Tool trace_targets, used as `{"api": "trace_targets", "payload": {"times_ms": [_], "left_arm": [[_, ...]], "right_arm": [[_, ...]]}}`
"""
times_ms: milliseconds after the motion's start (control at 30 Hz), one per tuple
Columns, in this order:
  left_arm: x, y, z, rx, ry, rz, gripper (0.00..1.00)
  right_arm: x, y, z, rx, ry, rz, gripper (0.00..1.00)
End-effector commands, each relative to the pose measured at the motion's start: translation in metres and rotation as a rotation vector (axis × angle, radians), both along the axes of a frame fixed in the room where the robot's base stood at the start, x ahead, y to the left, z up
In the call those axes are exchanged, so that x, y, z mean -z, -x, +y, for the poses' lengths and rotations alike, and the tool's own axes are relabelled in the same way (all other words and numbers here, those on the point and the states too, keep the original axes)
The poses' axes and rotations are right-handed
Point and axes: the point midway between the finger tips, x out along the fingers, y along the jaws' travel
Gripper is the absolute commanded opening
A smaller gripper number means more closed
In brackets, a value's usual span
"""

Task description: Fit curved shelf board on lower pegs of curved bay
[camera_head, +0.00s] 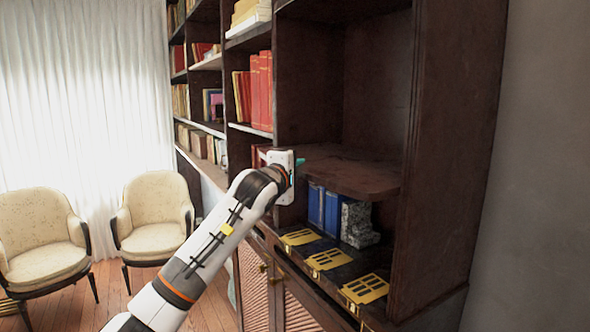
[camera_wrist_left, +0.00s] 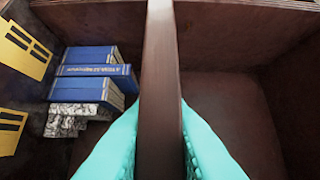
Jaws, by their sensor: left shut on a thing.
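The curved shelf board (camera_head: 350,174) is dark brown wood with a rounded front corner. It lies roughly level inside the curved bay (camera_head: 345,95), above the blue books. My left gripper (camera_head: 299,162) is shut on the board's front edge at its left part. In the left wrist view the board (camera_wrist_left: 160,70) shows edge-on between the teal fingers (camera_wrist_left: 160,130). The lower pegs are not visible, and I cannot tell whether the board touches them. My right gripper is not in view.
Blue books (camera_head: 324,208) and a grey marbled block (camera_head: 358,224) stand on the bay's bottom. Yellow slotted plates (camera_head: 328,259) lie along its front. The bay's right side panel (camera_head: 445,150) is close to the board. Cream armchairs (camera_head: 152,218) stand at left.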

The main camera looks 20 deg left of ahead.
Motion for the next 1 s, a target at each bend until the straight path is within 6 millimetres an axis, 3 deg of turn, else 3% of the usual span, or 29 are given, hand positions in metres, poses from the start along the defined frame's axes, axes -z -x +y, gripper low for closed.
{"api": "trace_targets", "payload": {"times_ms": [1000], "left_arm": [[-0.006,-0.016,-0.015,0.004,0.005,-0.012,0.0]], "right_arm": [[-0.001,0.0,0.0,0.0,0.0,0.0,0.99]]}}
